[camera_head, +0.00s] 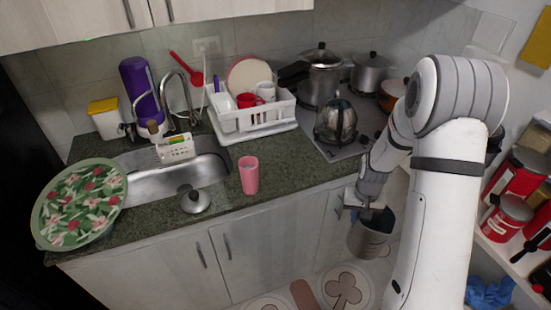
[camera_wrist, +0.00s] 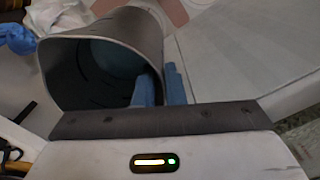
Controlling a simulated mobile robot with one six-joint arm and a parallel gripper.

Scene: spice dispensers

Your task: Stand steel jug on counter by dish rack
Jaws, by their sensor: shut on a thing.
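The steel jug (camera_head: 368,241) is a grey metal vessel in front of the lower cabinets, below counter height. My gripper (camera_head: 368,212) is shut on it near its rim. In the wrist view the jug (camera_wrist: 95,62) lies across the picture with its open mouth facing the lower left, and my gripper's blue fingertips (camera_wrist: 160,88) pinch its wall. The inside looks empty. The white dish rack (camera_head: 262,117) stands on the dark green counter (camera_head: 285,165), left of the stove, holding a plate and mugs.
A pink cup (camera_head: 248,175) stands on the counter in front of the rack. A kettle (camera_head: 336,121) and pots occupy the stove. Bare counter lies right of the pink cup.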

